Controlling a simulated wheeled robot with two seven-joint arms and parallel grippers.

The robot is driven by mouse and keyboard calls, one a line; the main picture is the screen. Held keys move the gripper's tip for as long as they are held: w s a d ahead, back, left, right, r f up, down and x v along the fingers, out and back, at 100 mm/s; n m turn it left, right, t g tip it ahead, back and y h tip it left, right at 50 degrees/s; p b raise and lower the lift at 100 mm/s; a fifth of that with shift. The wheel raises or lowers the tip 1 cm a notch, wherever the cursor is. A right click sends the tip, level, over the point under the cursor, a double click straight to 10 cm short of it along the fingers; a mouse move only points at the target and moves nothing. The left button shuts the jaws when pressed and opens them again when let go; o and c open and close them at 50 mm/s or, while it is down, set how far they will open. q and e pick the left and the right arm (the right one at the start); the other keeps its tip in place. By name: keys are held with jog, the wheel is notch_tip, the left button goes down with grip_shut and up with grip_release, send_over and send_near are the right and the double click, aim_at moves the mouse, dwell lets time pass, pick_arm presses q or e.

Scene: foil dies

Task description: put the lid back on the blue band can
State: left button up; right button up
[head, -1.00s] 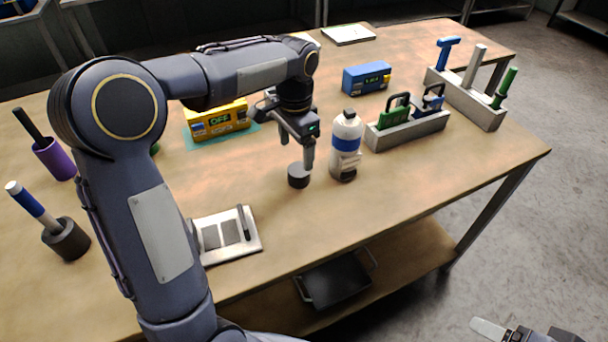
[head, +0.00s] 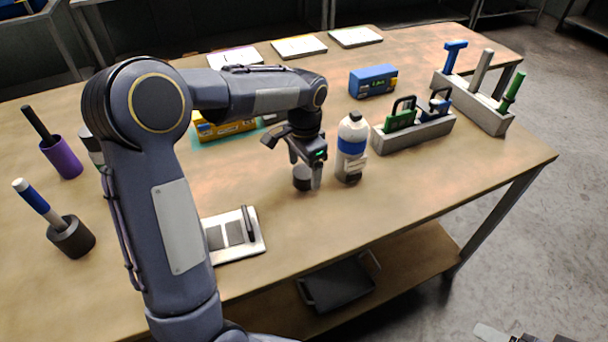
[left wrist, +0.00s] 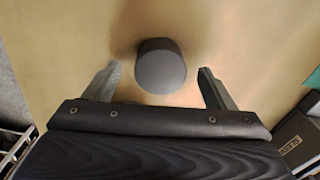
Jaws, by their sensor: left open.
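My left gripper (head: 305,170) is open and low over the lid, pointing down. In the left wrist view the lid (left wrist: 160,66) lies between the two spread fingers, with a gap on each side. Of my right gripper, only a pale finger and a dark part (head: 492,332) show at the bottom right edge.
A grey holder (head: 415,133) with padlocks and a tool rack (head: 480,108) stand right of the can. A blue box (head: 373,81) is behind it. A yellow box (head: 222,127) is partly hidden by my left arm. A white board (head: 250,250) lies in front; the table right of it is clear.

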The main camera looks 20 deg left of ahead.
pick_arm(q)
jog(key=shift+f, duration=0.8)
jog(key=c, duration=1)
jog(key=shift+r, duration=0.15)
jog(key=shift+c, duration=0.2)
jog(key=shift+r, duration=0.3)
notch_tip(320, 180, up, 2)
jog(key=shift+r, duration=0.1)
jog(key=s+d+r, duration=0.9)
jog(key=d+r, duration=0.1)
jog(key=shift+d, duration=0.4)
